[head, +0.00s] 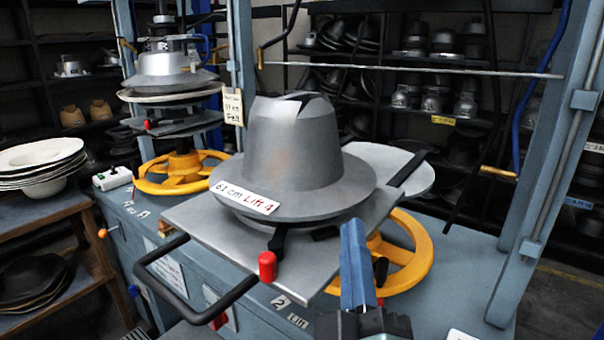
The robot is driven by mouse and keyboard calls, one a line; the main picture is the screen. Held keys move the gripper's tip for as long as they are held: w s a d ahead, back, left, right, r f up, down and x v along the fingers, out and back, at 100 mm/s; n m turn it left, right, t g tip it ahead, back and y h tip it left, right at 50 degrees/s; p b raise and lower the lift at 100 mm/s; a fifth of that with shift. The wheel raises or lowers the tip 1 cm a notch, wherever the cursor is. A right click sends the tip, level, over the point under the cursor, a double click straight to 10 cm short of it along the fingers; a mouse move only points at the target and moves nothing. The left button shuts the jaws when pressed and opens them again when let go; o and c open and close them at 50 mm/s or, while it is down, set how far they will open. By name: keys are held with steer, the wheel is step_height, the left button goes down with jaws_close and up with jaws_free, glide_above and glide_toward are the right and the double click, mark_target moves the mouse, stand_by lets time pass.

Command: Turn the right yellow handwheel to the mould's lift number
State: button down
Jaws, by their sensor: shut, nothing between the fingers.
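The right yellow handwheel (418,252) sits low on the blue bench, partly hidden behind the metal plate and my gripper. The silver hat mould (295,145) stands on that plate, and its brim label (244,198) reads "61 cm Lift 4". My gripper (354,228) has its blue fingers shut and empty. It is in front of the handwheel's left part in the picture; I cannot tell whether they touch. A small tag (281,301) with "2" and a "Lift" tag (298,321) lie on the bench front.
A black handle bar (165,285) and a red knob (267,266) stick out at the plate's front. A blue-grey post (545,190) rises on the right. A left yellow handwheel (180,174) sits under another press. Bench right of the right handwheel is clear.

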steer(key=s+a+r+m+t+b, duration=0.3)
steer(key=s+r+m, duration=0.15)
steer(key=r, duration=0.45)
steer(key=s+a+r+m+t+b, duration=0.25)
steer(key=r+m, duration=0.25)
steer(key=r, duration=0.4)
step_height(320, 180, up, 15)
steer(key=p, duration=1.6)
steer(key=shift+s+y, duration=0.15)
steer(key=shift+y, duration=0.25)
steer(key=shift+a, duration=0.1)
